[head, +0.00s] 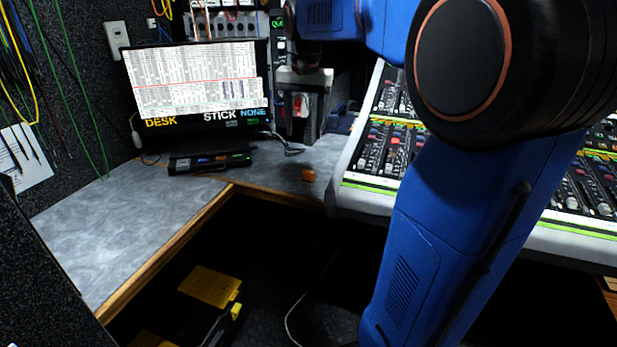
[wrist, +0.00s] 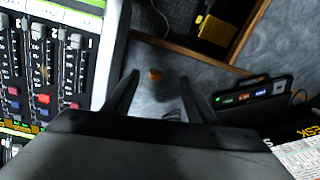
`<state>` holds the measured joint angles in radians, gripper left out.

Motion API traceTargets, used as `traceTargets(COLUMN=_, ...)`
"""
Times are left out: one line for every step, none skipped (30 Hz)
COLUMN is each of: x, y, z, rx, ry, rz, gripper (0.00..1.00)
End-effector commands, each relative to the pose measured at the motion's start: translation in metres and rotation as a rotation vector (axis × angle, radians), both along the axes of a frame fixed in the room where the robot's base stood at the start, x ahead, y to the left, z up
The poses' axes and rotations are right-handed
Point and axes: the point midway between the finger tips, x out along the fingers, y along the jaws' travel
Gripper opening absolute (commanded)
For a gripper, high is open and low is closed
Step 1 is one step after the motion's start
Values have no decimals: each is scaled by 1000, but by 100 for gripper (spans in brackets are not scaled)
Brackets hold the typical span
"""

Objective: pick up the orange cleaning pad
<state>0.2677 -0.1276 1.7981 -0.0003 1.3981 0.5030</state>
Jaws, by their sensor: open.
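The orange cleaning pad (head: 309,175) is a small block on the grey desk, close to the wooden front edge and left of the mixing console. In the wrist view the pad (wrist: 155,75) lies on the desk beyond my fingertips, roughly midway between them. My gripper (wrist: 156,86) is open and empty, with its two dark fingers spread apart. The pad is apart from both fingers. In the head view my blue arm fills the right side and my fingertips cannot be made out clearly.
The mixing console (head: 355,185) stands just right of the pad. A black box with small lit displays (head: 209,162) sits left of it, below a monitor (head: 197,85). A cable (head: 288,148) lies behind. The grey desk (head: 130,225) is clear at the left. Yellow-topped cases (head: 210,286) stand below.

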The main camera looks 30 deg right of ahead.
Motion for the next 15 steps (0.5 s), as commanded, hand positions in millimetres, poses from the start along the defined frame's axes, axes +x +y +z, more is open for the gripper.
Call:
traceTargets(x=13, y=-10, z=1, rx=6, ry=14, rz=-34, gripper=52)
traceTargets(x=19, y=-16, z=2, rx=9, ry=23, rz=-54, gripper=52)
traceTargets(x=26, y=-22, z=4, rx=13, ry=32, rz=-78, gripper=52)
traceTargets(x=30, y=-27, z=4, rx=14, ry=39, rz=-93, gripper=52)
traceTargets(x=34, y=-30, z=6, rx=17, ry=45, rz=-108, gripper=52)
traceTargets(x=39, y=-35, z=6, rx=20, ry=52, rz=-125, gripper=52)
traceTargets(x=42, y=-38, z=7, rx=21, ry=55, rz=-136, gripper=52)
traceTargets(x=45, y=-41, z=7, rx=23, ry=59, rz=-145, gripper=52)
traceTargets(x=47, y=-43, z=7, rx=23, ry=64, rz=-155, gripper=52)
traceTargets(x=48, y=-45, z=7, rx=24, ry=66, rz=-160, gripper=52)
traceTargets(x=49, y=-46, z=7, rx=25, ry=68, rz=-164, gripper=52)
traceTargets(x=50, y=-46, z=6, rx=25, ry=68, rz=-167, gripper=52)
traceTargets(x=50, y=-47, z=4, rx=26, ry=70, rz=-168, gripper=52)
traceTargets(x=50, y=-47, z=1, rx=26, ry=70, rz=-169, gripper=52)
traceTargets(x=50, y=-47, z=-4, rx=26, ry=70, rz=-169, gripper=52)
